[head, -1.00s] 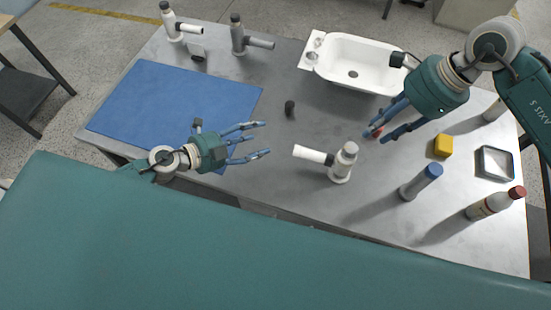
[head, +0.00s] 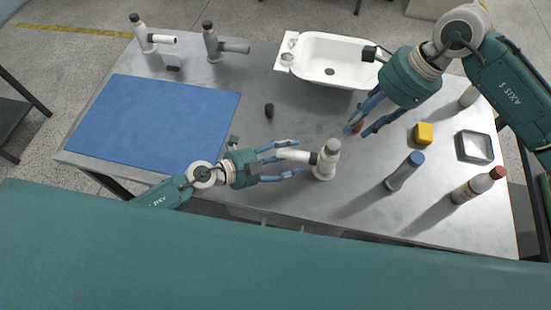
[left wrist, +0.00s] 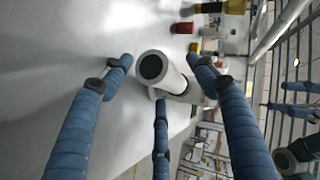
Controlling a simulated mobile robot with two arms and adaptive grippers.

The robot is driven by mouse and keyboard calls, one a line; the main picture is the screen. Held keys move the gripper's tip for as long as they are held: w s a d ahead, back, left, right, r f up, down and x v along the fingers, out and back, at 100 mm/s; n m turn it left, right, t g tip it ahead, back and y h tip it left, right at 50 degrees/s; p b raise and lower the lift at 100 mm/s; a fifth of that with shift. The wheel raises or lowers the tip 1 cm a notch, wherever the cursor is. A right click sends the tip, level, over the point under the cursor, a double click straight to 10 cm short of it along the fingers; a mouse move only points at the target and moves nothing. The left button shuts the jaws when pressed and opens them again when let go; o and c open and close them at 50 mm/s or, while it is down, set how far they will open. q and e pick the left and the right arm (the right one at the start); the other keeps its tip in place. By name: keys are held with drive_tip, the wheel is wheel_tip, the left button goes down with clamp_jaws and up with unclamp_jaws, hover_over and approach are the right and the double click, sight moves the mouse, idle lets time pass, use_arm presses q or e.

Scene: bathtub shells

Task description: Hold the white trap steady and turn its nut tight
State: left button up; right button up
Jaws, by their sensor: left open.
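The white trap (head: 326,165) stands upright on the metal table, its white side pipe (head: 292,155) pointing left. In the left wrist view the pipe's dark mouth (left wrist: 152,67) faces me between the open fingers (left wrist: 160,75), with no clear grip. My right gripper (head: 357,131) hangs open behind and right of the trap, fingers apart near a small red object (head: 357,127).
A white bathtub shell (head: 335,75) lies behind. Another white trap (head: 142,38) and a grey one (head: 211,46) stand back left. A blue mat (head: 150,120), black piece (head: 269,110), blue-capped bottle (head: 403,172), yellow block (head: 423,133), tray (head: 475,147) and red-capped bottle (head: 475,186) surround the trap.

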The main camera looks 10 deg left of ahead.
use_arm(q)
drive_tip(key=shift+w+d+f, duration=0.25)
drive_tip(key=shift+w+d, duration=0.1)
drive_tip(key=shift+d, duration=0.15)
